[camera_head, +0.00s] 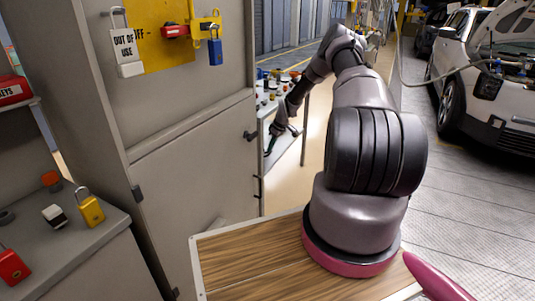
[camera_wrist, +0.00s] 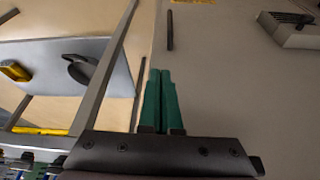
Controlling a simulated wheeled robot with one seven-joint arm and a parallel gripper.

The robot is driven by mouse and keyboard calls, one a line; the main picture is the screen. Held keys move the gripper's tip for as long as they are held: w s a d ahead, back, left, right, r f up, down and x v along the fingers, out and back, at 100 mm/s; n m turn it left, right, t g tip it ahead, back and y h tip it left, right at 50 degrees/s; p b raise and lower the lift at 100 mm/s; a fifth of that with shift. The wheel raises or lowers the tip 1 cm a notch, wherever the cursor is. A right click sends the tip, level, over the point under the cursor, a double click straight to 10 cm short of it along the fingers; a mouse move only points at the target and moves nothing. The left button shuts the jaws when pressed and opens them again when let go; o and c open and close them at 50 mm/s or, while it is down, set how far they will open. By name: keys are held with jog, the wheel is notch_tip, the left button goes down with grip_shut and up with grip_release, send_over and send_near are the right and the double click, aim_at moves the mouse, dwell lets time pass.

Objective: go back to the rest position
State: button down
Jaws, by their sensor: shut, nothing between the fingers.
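My gripper (camera_head: 270,150) is at the end of my outstretched arm, beside the right edge of the grey cabinet and by the small table behind it. In the wrist view its green fingers (camera_wrist: 160,80) are together and hold nothing. The fingers point along a grey panel (camera_wrist: 230,90). I cannot tell whether the gripper touches anything.
The grey cabinet (camera_head: 190,160) has handles sticking out near my gripper. A table (camera_head: 290,148) with several small objects stands behind. Padlocks, one yellow (camera_head: 92,208), lie on the left counter (camera_head: 90,250). A white car (camera_head: 480,80) stands right; the floor (camera_head: 460,190) between is clear.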

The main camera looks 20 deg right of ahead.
jog(key=s+a+r+m+h, duration=0.1)
jog(key=a+r, duration=0.1)
jog(key=r, duration=0.8)
jog(key=s+a+r, duration=0.1)
jog(key=a+r, duration=0.1)
jog(key=r, duration=0.8)
jog(key=s+a+r+m+h, duration=0.1)
jog(key=s+a+r+m, duration=0.15)
jog(key=s+r, duration=0.55)
jog(key=s+a+r+m, duration=0.1)
jog(key=s+a+r, duration=0.2)
jog(key=r, duration=0.9)
jog(key=s+a+r+m+t, duration=0.1)
jog(key=s+a+r+m, duration=0.1)
jog(key=s+r, duration=0.55)
jog(key=s+a+r+m+t, duration=0.15)
jog(key=s+r, duration=0.25)
jog(key=s, duration=0.6)
jog(key=s+a+r+m+y, duration=0.1)
jog(key=s, duration=0.7)
jog(key=s+a+m+t, duration=0.1)
jog(key=s+a+m, duration=0.1)
jog(key=s, duration=0.6)
jog(key=shift+a+r+y, duration=0.25)
jog(key=shift+r+y, duration=0.1)
jog(key=shift+y, duration=0.05)
